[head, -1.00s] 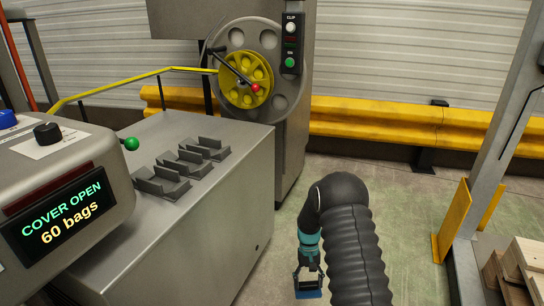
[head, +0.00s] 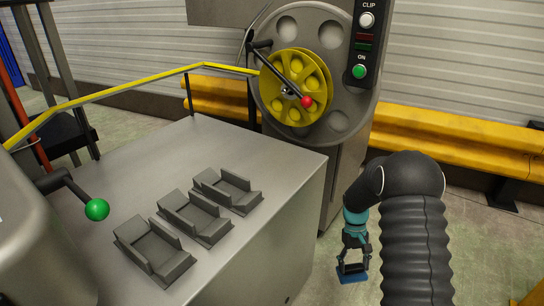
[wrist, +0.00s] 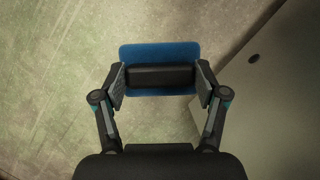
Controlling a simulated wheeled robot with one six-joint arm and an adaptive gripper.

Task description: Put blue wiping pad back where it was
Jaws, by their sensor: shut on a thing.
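The blue wiping pad (head: 352,273) is a flat blue rectangle with a black block-shaped handle on top. My gripper (head: 354,258) is shut on that handle and holds the pad in the air beside the grey machine cabinet, over the floor. In the wrist view the pad (wrist: 160,52) lies across the fingers, and my gripper (wrist: 160,77) has one finger on each end of the black handle. Three dark grey open holders stand in a row on the cabinet top: a near one (head: 155,250), a middle one (head: 195,217) and a far one (head: 228,190). All look empty.
The grey cabinet (head: 270,235) stands left of my gripper. A yellow reel (head: 296,85) with a red-knobbed crank is behind it. A green-knobbed lever (head: 97,209) sticks out at left. A yellow rail (head: 130,87) crosses behind the cabinet top. Yellow barriers (head: 440,135) line the wall.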

